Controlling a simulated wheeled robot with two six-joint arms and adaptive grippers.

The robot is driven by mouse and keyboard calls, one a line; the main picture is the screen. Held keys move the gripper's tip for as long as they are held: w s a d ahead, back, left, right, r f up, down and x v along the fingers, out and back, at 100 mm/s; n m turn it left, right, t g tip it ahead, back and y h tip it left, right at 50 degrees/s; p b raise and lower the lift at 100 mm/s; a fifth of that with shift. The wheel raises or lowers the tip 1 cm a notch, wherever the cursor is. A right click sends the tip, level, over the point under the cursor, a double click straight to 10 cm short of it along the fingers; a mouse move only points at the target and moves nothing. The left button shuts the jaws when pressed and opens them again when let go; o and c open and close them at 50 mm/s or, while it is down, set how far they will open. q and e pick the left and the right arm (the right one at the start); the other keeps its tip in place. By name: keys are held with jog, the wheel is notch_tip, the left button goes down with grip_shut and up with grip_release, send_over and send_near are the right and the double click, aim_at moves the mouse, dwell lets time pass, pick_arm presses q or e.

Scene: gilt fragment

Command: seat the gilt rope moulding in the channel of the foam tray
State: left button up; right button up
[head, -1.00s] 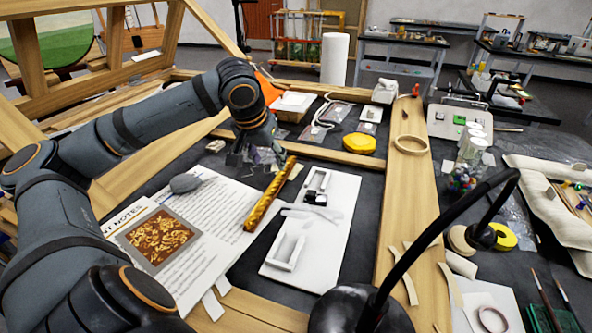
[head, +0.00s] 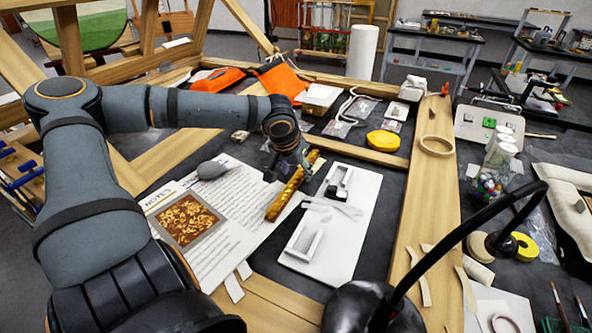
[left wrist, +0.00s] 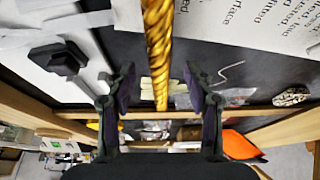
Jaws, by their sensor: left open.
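The gilt rope moulding (head: 287,196) is a gold twisted rod lying slantwise between the printed sheets and the white foam tray (head: 362,195). The tray has pale recessed forms and a dark piece in its far part. My left gripper (head: 290,170) is at the far part of the moulding, its fingers apart. In the left wrist view the moulding (left wrist: 158,40) runs down the middle, between the open fingers (left wrist: 158,82), with gaps on both sides. The tray (left wrist: 30,25) is at the left there. Whether the fingers reach down beside the moulding is unclear. My right gripper is out of view.
Printed notes (head: 225,235) with a grey stone-like lump (head: 211,169) lie left of the moulding. A yellow disc (head: 383,140) lies behind the tray. A wooden beam (head: 432,200) runs along its right. A black curved stand (head: 470,225) rises in front.

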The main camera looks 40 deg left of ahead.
pick_arm(q)
jog(key=shift+x, duration=1.05)
grip_shut()
jog(key=shift+r, duration=0.2)
